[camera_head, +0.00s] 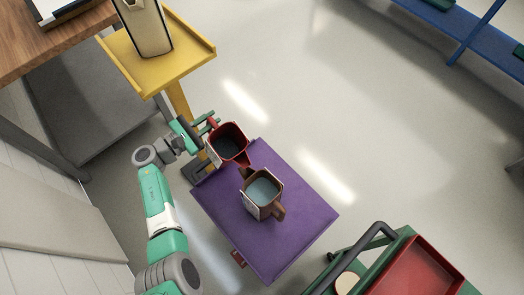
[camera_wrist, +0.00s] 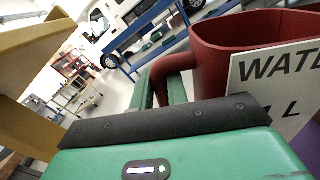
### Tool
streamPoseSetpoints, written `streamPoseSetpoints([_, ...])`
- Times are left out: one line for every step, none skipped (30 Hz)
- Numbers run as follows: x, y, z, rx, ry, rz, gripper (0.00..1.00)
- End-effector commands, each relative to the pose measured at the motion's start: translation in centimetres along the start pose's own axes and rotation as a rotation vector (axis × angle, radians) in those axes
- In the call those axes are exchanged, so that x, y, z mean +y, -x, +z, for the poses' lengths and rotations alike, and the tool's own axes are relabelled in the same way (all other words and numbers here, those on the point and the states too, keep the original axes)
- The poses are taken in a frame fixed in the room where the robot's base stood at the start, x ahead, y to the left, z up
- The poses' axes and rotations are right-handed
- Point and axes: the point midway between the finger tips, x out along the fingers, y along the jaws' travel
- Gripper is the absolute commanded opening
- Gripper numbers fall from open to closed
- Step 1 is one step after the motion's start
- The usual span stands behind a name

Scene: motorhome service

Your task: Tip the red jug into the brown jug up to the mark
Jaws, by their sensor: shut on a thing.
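The red jug (camera_head: 229,143) is at the upper left corner of the purple-topped table, beside the brown jug. My gripper (camera_head: 209,122) is shut on its handle from the left. In the wrist view the green fingers (camera_wrist: 165,84) close on the handle of the red jug (camera_wrist: 214,68), which carries a white label with large lettering, partly cut off. The red jug's inside looks dark; its liquid level is unclear. The brown jug (camera_head: 267,211) stands upright on the purple top and holds pale bluish liquid. Its handle points to the lower right. No mark can be made out.
The purple table top (camera_head: 300,215) is clear around the brown jug. A yellow stand (camera_head: 190,62) with a tall cream container (camera_head: 150,28) is at upper left. A green cart with a red tray (camera_head: 420,275) is at lower right. A blue rack (camera_head: 440,25) is farther off.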

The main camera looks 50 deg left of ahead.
Motion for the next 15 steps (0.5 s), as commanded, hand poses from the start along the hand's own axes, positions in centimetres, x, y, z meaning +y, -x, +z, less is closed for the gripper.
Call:
streamPoseSetpoints([0.1, 0.0, -1.3, -0.002, 0.034, 0.001, 0.00])
streamPoseSetpoints([0.2, 0.0, -1.8, -0.002, 0.058, 0.002, 0.00])
streamPoseSetpoints([0.3, 0.0, -2.5, -0.001, 0.091, 0.002, 0.00])
streamPoseSetpoints([0.4, 0.0, -3.0, -0.001, 0.115, 0.001, 0.00])
streamPoseSetpoints([0.4, 0.0, -3.5, 0.000, 0.138, 0.001, 0.00])
streamPoseSetpoints([0.5, 0.0, -4.1, 0.000, 0.169, 0.001, 0.00])
streamPoseSetpoints([0.6, 0.0, -4.5, -0.001, 0.192, 0.001, 0.00])
streamPoseSetpoints([0.7, 0.0, -4.9, -0.001, 0.213, 0.001, 0.00])
streamPoseSetpoints([0.7, 0.0, -5.5, 0.001, 0.243, 0.000, 0.00])
streamPoseSetpoints([0.7, 0.0, -5.8, 0.002, 0.262, -0.001, 0.00])
streamPoseSetpoints([0.7, 0.0, -6.1, 0.001, 0.281, -0.001, 0.00])
streamPoseSetpoints([0.7, 0.0, -6.5, 0.001, 0.303, -0.001, 0.00])
streamPoseSetpoints([0.7, 0.0, -6.7, 0.002, 0.318, -0.001, 0.00])
streamPoseSetpoints([0.7, 0.0, -6.9, 0.002, 0.332, -0.001, 0.00])
streamPoseSetpoints([0.8, 0.0, -7.2, 0.003, 0.346, -0.001, 0.00])
